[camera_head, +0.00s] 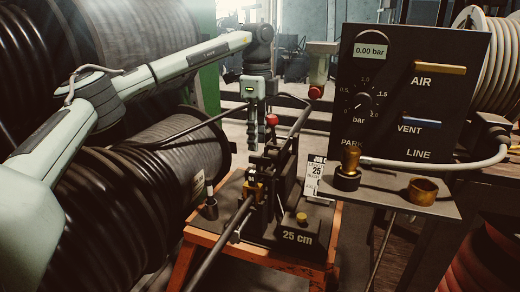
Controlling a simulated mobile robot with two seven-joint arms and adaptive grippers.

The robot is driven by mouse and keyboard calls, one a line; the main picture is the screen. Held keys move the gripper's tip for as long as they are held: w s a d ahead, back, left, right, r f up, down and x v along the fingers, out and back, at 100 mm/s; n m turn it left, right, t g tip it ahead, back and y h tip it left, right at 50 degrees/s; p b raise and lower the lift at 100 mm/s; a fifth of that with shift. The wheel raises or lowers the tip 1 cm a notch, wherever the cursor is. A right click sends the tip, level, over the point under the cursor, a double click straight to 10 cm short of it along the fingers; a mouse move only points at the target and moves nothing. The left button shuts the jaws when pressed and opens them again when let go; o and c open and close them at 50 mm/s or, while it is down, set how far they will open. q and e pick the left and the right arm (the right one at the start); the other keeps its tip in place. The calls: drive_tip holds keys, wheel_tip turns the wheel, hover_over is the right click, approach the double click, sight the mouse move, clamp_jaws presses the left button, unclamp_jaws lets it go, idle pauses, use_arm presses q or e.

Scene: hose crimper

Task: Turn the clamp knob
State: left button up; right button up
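A hose crimper (285,190) stands on an orange-framed stand in the middle, with a "25 cm" label on its front. A red knob (271,120) is at its upper side and a small yellow knob (301,217) is low on its base. I cannot tell which is the clamp knob. A brass fitting (252,190) sits in the crimper at the end of a dark hose (234,220). My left gripper (254,148) points down above the brass fitting, left of the red knob. Its fingers are seen narrow, so its opening is unclear. My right gripper is not in view.
A black control panel (410,90) reading 0.00 bar stands at right, with a dial (362,101) and a shelf (410,190) holding a brass-topped valve (350,160) and a brass cup (423,191). Large hose reels (140,160) crowd the left.

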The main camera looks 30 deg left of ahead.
sight(258, 157)
use_arm(q)
drive_tip(key=shift+w+f, duration=0.1)
drive_tip(key=shift+f, duration=2.15)
clamp_jaws()
